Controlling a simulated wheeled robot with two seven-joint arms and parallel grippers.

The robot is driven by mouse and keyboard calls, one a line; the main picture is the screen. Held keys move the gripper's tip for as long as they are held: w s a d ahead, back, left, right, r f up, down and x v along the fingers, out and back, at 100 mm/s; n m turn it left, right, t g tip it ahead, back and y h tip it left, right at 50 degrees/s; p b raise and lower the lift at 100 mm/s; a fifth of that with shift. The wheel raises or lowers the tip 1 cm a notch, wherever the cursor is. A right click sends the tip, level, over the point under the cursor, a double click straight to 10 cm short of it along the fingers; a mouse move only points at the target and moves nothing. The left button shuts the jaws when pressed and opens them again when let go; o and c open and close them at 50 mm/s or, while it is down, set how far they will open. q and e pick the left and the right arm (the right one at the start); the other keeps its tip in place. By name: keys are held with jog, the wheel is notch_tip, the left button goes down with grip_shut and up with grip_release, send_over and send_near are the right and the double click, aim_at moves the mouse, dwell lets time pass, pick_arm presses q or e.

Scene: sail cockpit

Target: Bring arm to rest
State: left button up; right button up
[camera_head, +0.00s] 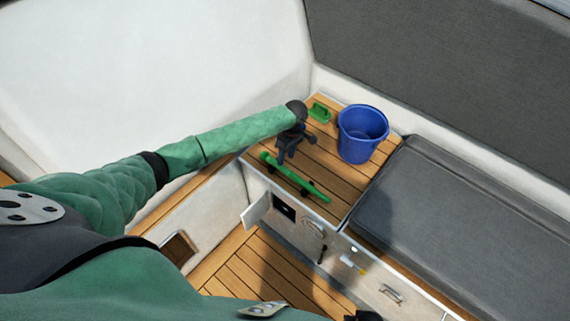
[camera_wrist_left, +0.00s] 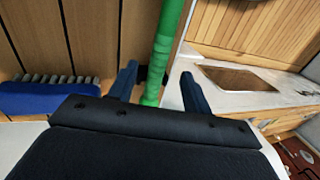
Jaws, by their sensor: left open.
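My left arm reaches in from the left in the head view, with its green padded sleeve (camera_head: 230,138). Its dark left gripper (camera_head: 296,154) is over the slatted wooden top, close to a green bar (camera_head: 308,186) on dark mounts. In the left wrist view the gripper (camera_wrist_left: 158,88) has its two fingers apart. The green bar (camera_wrist_left: 165,45) shows between and beyond them; I cannot tell whether they touch it. My right gripper cannot be made out.
A blue bucket (camera_head: 361,134) and a green handled item (camera_head: 319,112) stand on the wooden top (camera_head: 338,180). A blue brush (camera_wrist_left: 45,98) shows in the left wrist view. A small white door (camera_head: 255,208) stands open below. A grey cushion (camera_head: 455,225) lies right.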

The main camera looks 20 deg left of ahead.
pick_arm(q)
jog(key=shift+v, duration=1.15)
jog(key=s+d+f+m+t+h, duration=0.1)
jog(key=s+d+m+t, duration=0.1)
jog(key=s+d+m, duration=0.45)
jog(key=s+d+m+t+h, duration=0.1)
jog(key=s+d+m+h, duration=0.15)
jog(key=s+d, duration=0.75)
jog(key=s+a+r+m+t+y, duration=0.1)
jog(key=s+a+r+m+t, duration=0.1)
jog(key=s+a+r+m, duration=0.65)
jog(key=s+a+r+n+t+y, duration=0.15)
jog(key=s+a, duration=0.35)
jog(key=s, duration=0.9)
jog(key=s+d+f+g, duration=0.1)
jog(key=s+f, duration=0.1)
jog(key=f, duration=1.6)
jog(key=s+d+f+g, duration=0.1)
jog(key=s+d+f, duration=0.1)
jog(key=f, duration=1.7)
jog(key=shift+s+d, duration=0.3)
jog(key=shift+g, duration=0.25)
